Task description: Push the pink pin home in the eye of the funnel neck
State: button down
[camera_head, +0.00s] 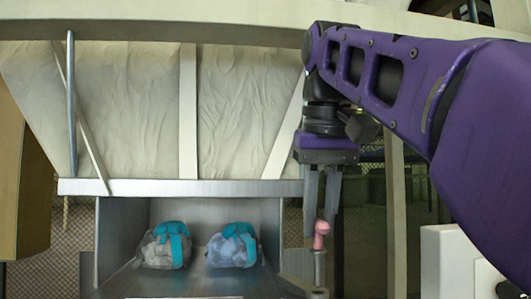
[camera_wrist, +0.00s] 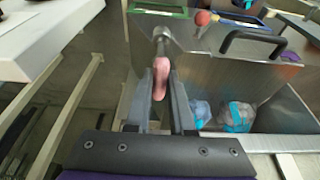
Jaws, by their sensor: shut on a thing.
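The pink pin (camera_head: 320,230) shows between the fingertips of my gripper (camera_head: 321,222) in the head view. In the wrist view the pink pin (camera_wrist: 160,74) lies between the two grey fingers of my gripper (camera_wrist: 161,84), which is shut on it. A grey metal fitting (camera_wrist: 160,40) sits in line just beyond the pin. In the head view a grey post (camera_head: 319,268) stands directly below the pink part. I cannot tell which part is the eye of the funnel neck, nor how deep the pin sits.
A grey metal bin left of my gripper holds two clear bags with teal straps, one left (camera_head: 165,246) and one right (camera_head: 233,246). Pale wrinkled sheeting (camera_head: 245,110) hangs behind. The wrist view shows a black handle (camera_wrist: 255,42) and a red knob (camera_wrist: 203,18) right of the pin.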

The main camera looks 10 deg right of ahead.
aim_at(320, 254)
jog(key=shift+s+f+b, duration=0.2)
jog(key=shift+f+b, duration=0.55)
jog(key=shift+f, duration=1.8)
dwell(5.2)
jog(key=c, duration=0.7)
grip_release()
